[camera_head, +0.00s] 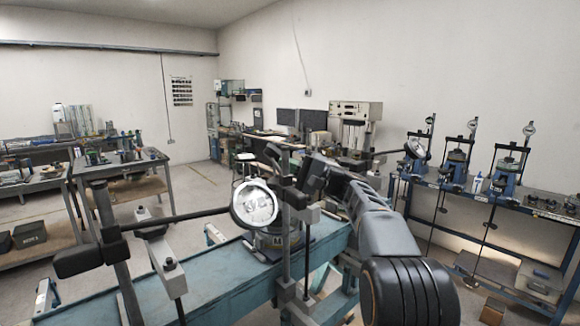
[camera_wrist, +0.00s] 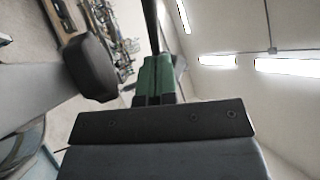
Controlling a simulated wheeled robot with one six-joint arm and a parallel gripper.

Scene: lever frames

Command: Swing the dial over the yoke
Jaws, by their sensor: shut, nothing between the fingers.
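The dial (camera_head: 256,206), a round white face in a dark rim, stands at the middle of the head view. A dark rod (camera_head: 180,218) runs left from beside it toward a post with a black block (camera_head: 78,261). A squat metal and blue body (camera_head: 270,242) sits below the dial on the bench; I cannot tell whether it is the yoke. My arm reaches in from the right, with its end close behind the posts by the dial. My gripper (camera_wrist: 153,66) shows green fingers closed together in the wrist view, with nothing seen between them. Contact with the dial cannot be told.
The blue bench (camera_head: 215,282) runs below the dial. A grey bar (camera_head: 160,252) on a post stands to its left, and upright posts crowd its right. A side bench (camera_head: 500,200) with several dial stands is along the right wall. Open floor lies at the left.

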